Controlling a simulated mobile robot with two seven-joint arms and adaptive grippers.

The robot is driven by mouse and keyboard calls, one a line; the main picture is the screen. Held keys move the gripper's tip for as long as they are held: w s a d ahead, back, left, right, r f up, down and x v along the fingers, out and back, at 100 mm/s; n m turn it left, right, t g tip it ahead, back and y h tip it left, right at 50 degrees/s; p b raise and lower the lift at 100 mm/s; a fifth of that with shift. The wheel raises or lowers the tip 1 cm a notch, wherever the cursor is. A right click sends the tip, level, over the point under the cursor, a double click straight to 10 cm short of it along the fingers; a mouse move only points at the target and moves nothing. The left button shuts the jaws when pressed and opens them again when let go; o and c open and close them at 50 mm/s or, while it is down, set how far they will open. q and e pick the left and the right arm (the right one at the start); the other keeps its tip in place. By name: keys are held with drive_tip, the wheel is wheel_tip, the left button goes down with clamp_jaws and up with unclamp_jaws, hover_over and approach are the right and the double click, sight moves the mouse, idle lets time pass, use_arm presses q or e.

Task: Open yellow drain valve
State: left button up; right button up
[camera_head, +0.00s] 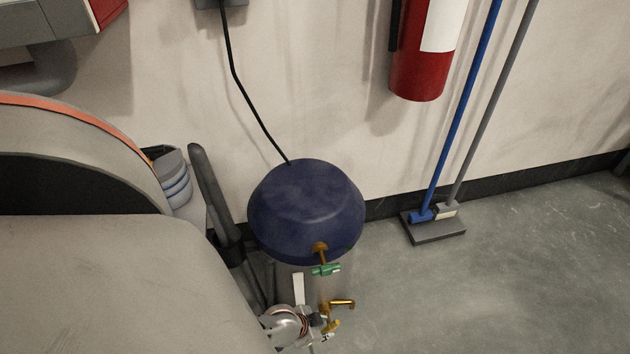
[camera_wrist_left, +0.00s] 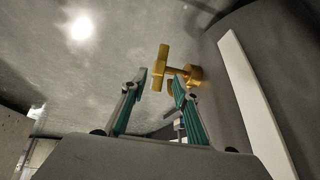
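The yellow drain valve (camera_head: 342,304) sticks out low on the front of a grey cylindrical tank with a dark blue domed top (camera_head: 305,205). In the left wrist view its yellow T-shaped handle (camera_wrist_left: 161,66) stands just beyond the fingertips, near the gap between them. My left gripper (camera_head: 324,326) is close below and beside the valve in the head view. In the left wrist view the gripper (camera_wrist_left: 161,88) is open, its teal-padded fingers apart; I cannot tell whether the right finger touches the valve. My right gripper is not in view.
A green-handled valve (camera_head: 325,269) sits above the yellow one, under the blue top. A black cable (camera_head: 240,90) runs from the tank to the wall. A red extinguisher (camera_head: 420,65) and a blue-handled broom (camera_head: 455,110) are at right.

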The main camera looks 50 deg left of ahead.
use_arm(q)
drive_tip(key=v, duration=0.6)
drive_tip(key=shift+r, duration=0.2)
idle(0.4)
